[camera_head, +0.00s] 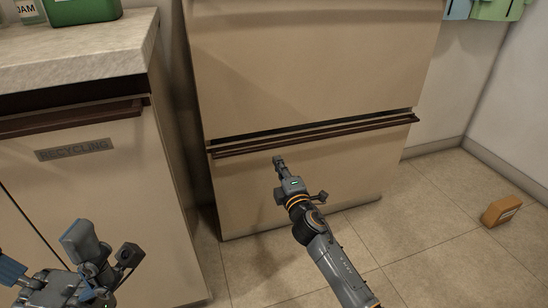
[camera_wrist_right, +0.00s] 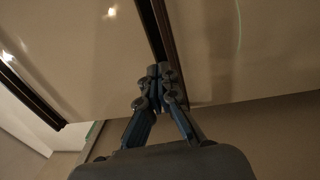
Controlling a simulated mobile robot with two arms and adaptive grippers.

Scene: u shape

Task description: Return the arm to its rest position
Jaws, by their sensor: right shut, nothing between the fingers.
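My right gripper (camera_head: 279,161) is shut and empty. In the head view it is in front of the lower drawer front (camera_head: 300,190) of a beige cabinet, just below the dark handle rail (camera_head: 315,135). In the right wrist view its closed fingertips (camera_wrist_right: 160,72) meet beside the dark rail (camera_wrist_right: 158,32); I cannot tell whether they touch it. My right arm reaches in from the bottom of the head view. My left gripper (camera_head: 44,252) is at the lower left with its fingers spread apart, near the recycling cabinet front, and nothing shows between them.
A counter (camera_head: 75,48) with a green container (camera_head: 82,10) and a jam jar (camera_head: 28,10) is at the upper left. Below it is a cabinet front with a recycling label (camera_head: 74,149). An orange box (camera_head: 501,211) lies on the tiled floor at the right, where floor is clear.

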